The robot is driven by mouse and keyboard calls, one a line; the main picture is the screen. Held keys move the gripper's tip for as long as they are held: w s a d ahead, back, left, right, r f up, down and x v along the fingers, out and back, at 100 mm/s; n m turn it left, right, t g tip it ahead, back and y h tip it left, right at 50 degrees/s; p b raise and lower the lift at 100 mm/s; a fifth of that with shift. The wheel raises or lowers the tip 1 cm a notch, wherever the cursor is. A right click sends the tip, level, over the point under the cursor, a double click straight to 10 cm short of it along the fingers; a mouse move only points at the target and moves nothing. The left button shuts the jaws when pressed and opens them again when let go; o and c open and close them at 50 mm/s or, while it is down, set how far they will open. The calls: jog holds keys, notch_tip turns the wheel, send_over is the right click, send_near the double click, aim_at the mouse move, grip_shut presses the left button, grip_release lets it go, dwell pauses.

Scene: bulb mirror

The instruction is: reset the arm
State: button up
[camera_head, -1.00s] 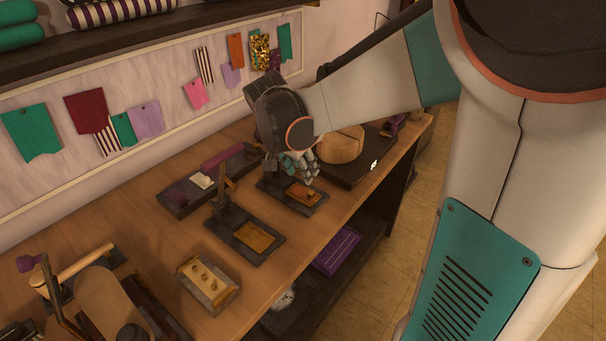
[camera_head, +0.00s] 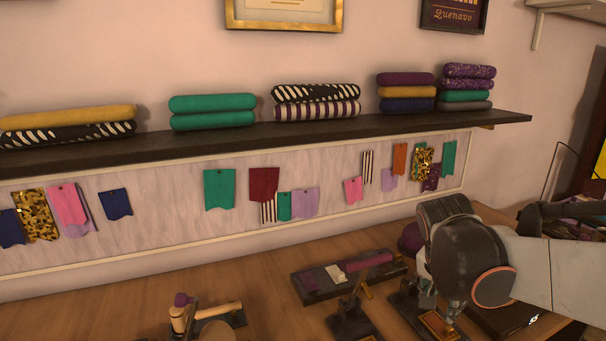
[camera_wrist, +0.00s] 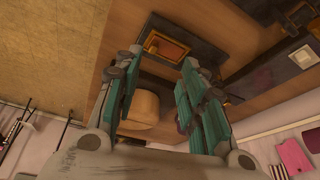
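My arm reaches in from the right over the wooden bench (camera_head: 230,290) in the head view. My gripper (camera_head: 440,300) hangs low over the right part of the bench, by a dark tray with a gold-rimmed recess (camera_head: 438,326). In the wrist view my gripper (camera_wrist: 160,75) has its two teal fingers spread apart, with nothing held between them. The tray (camera_wrist: 172,47) lies beyond the fingertips, and a round wooden block (camera_wrist: 140,108) shows between the fingers.
A dark tray with a purple roll (camera_head: 350,276) lies left of my gripper. A small press with a wooden handle (camera_head: 205,315) stands at the front. Behind are a swatch board (camera_head: 140,230) and a shelf (camera_head: 330,132) with rolled fabrics.

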jog(key=s+a+r+n+t+y, duration=0.1)
jog(key=s+a+n+t+y, duration=0.2)
jog(key=s+a+n, duration=0.6)
jog(key=s+n+t, duration=0.1)
jog(key=s, duration=0.3)
jog(key=shift+a+r+n, duration=0.3)
jog(key=shift+a, duration=0.1)
